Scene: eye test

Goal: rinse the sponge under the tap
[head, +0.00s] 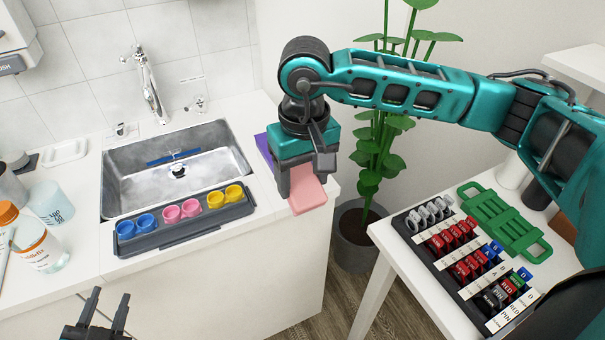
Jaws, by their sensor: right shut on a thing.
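A pink sponge (308,194) is held by my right gripper (306,178), which is shut on it at the counter's right front corner. The sponge is right of the sink, and I cannot tell whether it touches the counter. The chrome tap (151,88) stands behind the metal sink (125,180), its spout over the back of the basin. I see no water running. A blue, thin object (160,160) lies in the sink near the drain. My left gripper (106,308) is at the bottom left, its fingers apart and empty, in front of the counter.
A dark tray (190,235) with blue, pink and yellow cups lies along the sink's front edge. An orange-capped bottle (38,248) and a pale cup (53,202) stand left. A purple item (264,146) lies behind my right gripper. A potted plant (360,235) stands beyond the counter.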

